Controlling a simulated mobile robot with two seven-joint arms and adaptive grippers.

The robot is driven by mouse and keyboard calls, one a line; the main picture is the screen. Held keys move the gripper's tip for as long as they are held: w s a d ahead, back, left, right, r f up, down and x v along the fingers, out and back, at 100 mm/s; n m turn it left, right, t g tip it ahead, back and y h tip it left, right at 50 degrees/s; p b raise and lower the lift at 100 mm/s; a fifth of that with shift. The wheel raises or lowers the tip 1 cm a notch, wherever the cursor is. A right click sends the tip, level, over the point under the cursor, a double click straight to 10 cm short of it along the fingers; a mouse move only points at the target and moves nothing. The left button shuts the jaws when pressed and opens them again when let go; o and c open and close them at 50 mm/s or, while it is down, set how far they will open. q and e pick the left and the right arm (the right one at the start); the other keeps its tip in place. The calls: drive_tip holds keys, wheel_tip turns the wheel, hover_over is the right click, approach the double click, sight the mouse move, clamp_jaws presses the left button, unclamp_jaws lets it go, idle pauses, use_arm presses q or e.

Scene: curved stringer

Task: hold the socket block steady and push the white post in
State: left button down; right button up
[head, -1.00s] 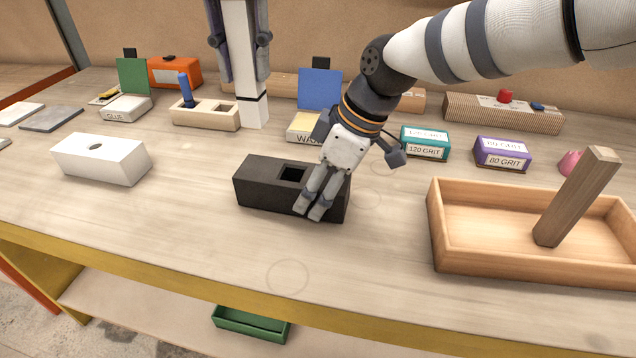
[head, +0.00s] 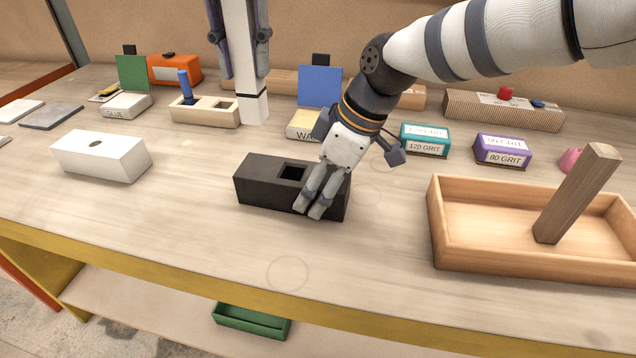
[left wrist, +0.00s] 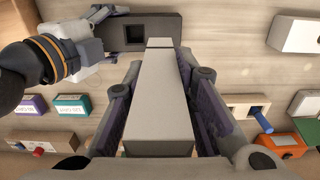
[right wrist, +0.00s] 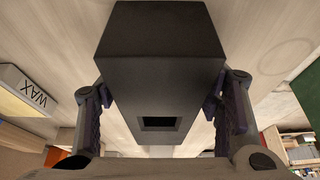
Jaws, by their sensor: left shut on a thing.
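The white post (head: 241,50) hangs upright in my left gripper (head: 238,38), which is shut on it. Its lower end has a dark band and appears behind and left of the black socket block (head: 262,205). The post also fills the middle of the left wrist view (left wrist: 159,105). The black block lies on the bench with a square hole in its top, and the hole is empty. My right gripper (head: 312,208) has its fingers on both sides of the block's right end. In the right wrist view, the block (right wrist: 160,75) sits between the finger pads.
A white block (head: 115,160) with a round hole stands at the left. A wooden tray (head: 470,262) with a leaning brown bar is at the right. A wooden holder (head: 215,118) with a blue peg and several boxes stand behind. The bench front is clear.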

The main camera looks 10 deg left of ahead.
drive_tip(key=c, duration=0.4)
use_arm(q)
drive_tip(key=shift+d, duration=0.1)
drive_tip(key=d+f, duration=0.4)
drive_tip(key=f, duration=0.3)
drive_tip(key=shift+d+f, duration=0.15)
drive_tip(key=shift+d, duration=0.25)
